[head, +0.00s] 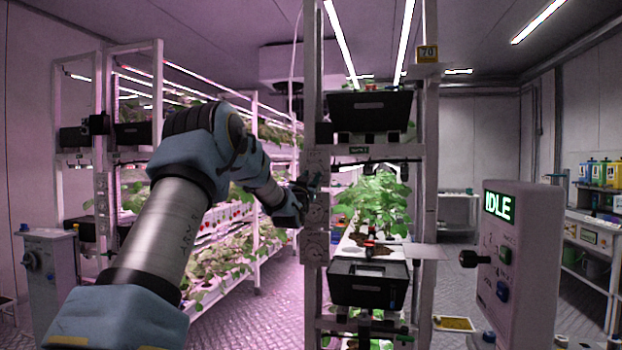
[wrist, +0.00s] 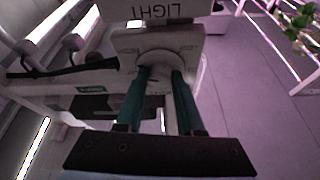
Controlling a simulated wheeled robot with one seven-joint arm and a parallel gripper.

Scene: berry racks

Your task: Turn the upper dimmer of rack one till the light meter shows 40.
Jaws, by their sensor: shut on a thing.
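My gripper (wrist: 160,75) is shut on a pale round dimmer knob (wrist: 154,60) in the wrist view, with one teal finger on each side. In the head view my gripper (head: 311,184) is at the left post of the near rack (head: 312,90), at the upper of the plates there; the knob is mostly hidden. More plates with round fittings (head: 316,214) sit lower on that post. A small yellow-framed meter (head: 428,53) high on the right post appears to read 70.
Black crates (head: 369,108) and green plants (head: 375,200) fill the near rack. A grey cabinet (head: 500,250) at right has an IDLE display. The aisle floor (head: 265,300) left of the rack is clear.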

